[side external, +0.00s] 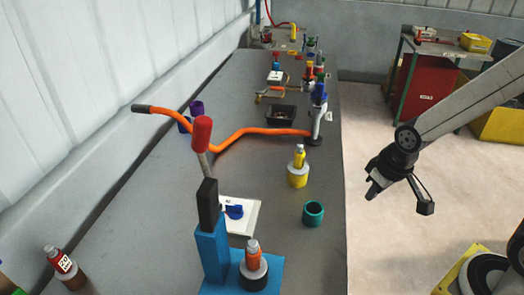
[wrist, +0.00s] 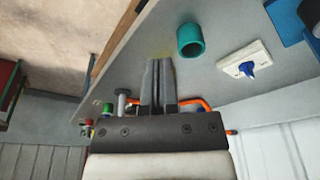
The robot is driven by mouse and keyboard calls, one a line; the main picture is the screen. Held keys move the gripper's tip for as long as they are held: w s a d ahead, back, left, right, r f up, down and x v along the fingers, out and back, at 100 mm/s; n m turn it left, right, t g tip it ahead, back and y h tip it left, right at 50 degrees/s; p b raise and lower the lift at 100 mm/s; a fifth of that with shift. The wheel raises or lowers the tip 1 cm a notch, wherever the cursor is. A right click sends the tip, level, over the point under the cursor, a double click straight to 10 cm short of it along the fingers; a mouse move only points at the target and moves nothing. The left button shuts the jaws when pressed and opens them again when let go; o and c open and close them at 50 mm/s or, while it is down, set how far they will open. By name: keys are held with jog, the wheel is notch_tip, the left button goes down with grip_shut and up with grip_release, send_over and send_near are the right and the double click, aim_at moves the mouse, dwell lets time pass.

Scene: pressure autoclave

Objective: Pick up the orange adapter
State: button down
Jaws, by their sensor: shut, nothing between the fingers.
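What looks like the orange adapter (side external: 252,258), with a grey top, stands upright in a black ring on the blue base of a lever device, at the near end of the bench in the side view. I cannot make it out in the wrist view. My gripper (side external: 371,194) hangs off to the right of the bench, over the floor side, well apart from the adapter. In the wrist view my gripper (wrist: 159,62) has its two fingers together, with nothing between them.
A lever with a red knob (side external: 202,132) rises left of the adapter. A teal cup (side external: 313,214), a yellow adapter (side external: 298,176) and a white plate with a blue knob (side external: 240,215) stand on the grey bench (side external: 150,225). An orange hose (side external: 245,133) crosses it farther back.

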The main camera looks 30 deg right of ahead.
jog(key=c, duration=1.3)
grip_release()
jog(key=o, duration=1.1)
jog(key=shift+c, duration=0.2)
jog(key=m+g+y, duration=0.5)
jog(key=m+y, duration=0.8)
jog(key=m, duration=0.3)
send_near(252, 253)
notch_tip(252, 253, down, 2)
jog(key=a, duration=0.1)
jog(key=shift+w+x, duration=0.1)
jog(key=shift+x, duration=1.95)
jog(key=shift+w+x, duration=0.15)
jog(key=shift+x, duration=1.9)
